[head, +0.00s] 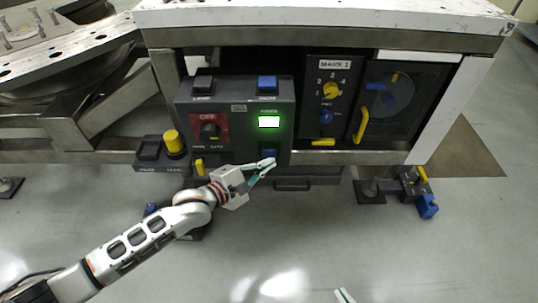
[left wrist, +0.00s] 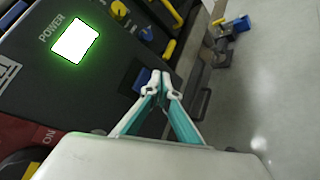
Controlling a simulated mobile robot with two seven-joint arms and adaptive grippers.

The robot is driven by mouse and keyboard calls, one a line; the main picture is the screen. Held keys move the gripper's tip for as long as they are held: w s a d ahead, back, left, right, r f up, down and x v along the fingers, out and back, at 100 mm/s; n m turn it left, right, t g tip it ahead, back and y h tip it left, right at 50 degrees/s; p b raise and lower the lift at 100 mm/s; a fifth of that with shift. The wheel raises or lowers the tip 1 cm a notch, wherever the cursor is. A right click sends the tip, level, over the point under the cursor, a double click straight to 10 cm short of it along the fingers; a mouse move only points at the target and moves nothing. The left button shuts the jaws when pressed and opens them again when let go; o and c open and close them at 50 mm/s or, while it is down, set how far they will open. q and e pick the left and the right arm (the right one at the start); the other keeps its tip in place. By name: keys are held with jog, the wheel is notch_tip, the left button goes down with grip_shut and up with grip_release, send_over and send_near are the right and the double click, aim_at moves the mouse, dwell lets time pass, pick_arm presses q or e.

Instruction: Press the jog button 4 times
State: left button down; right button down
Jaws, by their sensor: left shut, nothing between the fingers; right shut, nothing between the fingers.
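A dark control box (head: 283,106) has a lit green-white POWER window (head: 268,122) on its front. Below that window is a blue button (head: 268,154), also seen in the left wrist view (left wrist: 142,79); its label is not readable. Another blue button (head: 267,82) and a black button (head: 203,84) sit on the box top. I cannot read which is marked jog. My left gripper (head: 271,164) is shut and empty, its tips (left wrist: 165,82) right by the lower blue button; contact cannot be told. My right gripper (head: 344,295) barely shows at the bottom edge, shut and empty.
A red-plated switch (head: 209,130) is on the box's left side. A yellow knob (head: 172,141) stands further left. A panel with a yellow dial (head: 331,91) and a yellow handle (head: 361,125) is to the right. The floor in front is clear.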

pick_arm(q)
jog(key=shift+w, duration=0.3)
jog(key=shift+w, duration=0.2)
pick_arm(e)
jog(key=shift+s+f, duration=0.25)
jog(key=shift+s, duration=0.1)
pick_arm(q)
jog(key=shift+w, duration=0.4)
pick_arm(e)
jog(key=shift+w, duration=0.2)
jog(key=shift+f, duration=0.1)
dwell(0.4)
pick_arm(q)
jog(key=shift+r, duration=0.1)
pick_arm(e)
jog(key=shift+s, duration=0.1)
pick_arm(q)
jog(key=shift+s+p, duration=0.5)
jog(key=shift+s, duration=0.5)
pick_arm(e)
jog(key=shift+w+r, duration=0.3)
jog(key=shift+r, duration=0.35)
jog(key=shift+w+r, duration=0.25)
jog(key=shift+r, duration=0.35)
